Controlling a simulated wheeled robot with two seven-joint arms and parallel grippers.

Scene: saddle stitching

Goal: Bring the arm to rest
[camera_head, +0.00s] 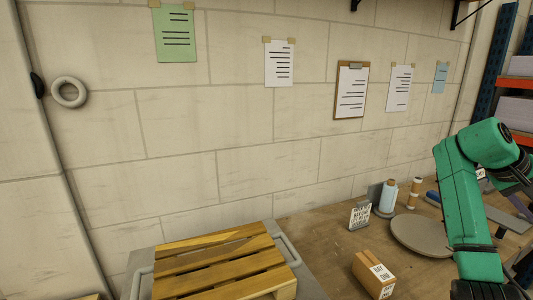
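One of my arms, green with dark joints, comes in at the right edge of the head view and bends at a joint near the top right. Its gripper is out of the frame or hidden. My other arm does not show. Neither gripper can be seen.
A wooden pallet (215,264) lies on a grey surface at the bottom. On the wooden bench (316,232) stand a cardboard box (374,273), a small sign (360,215), a bottle (388,197), a spool (414,193) and a round grey disc (420,236) beside my arm. Papers hang on the wall.

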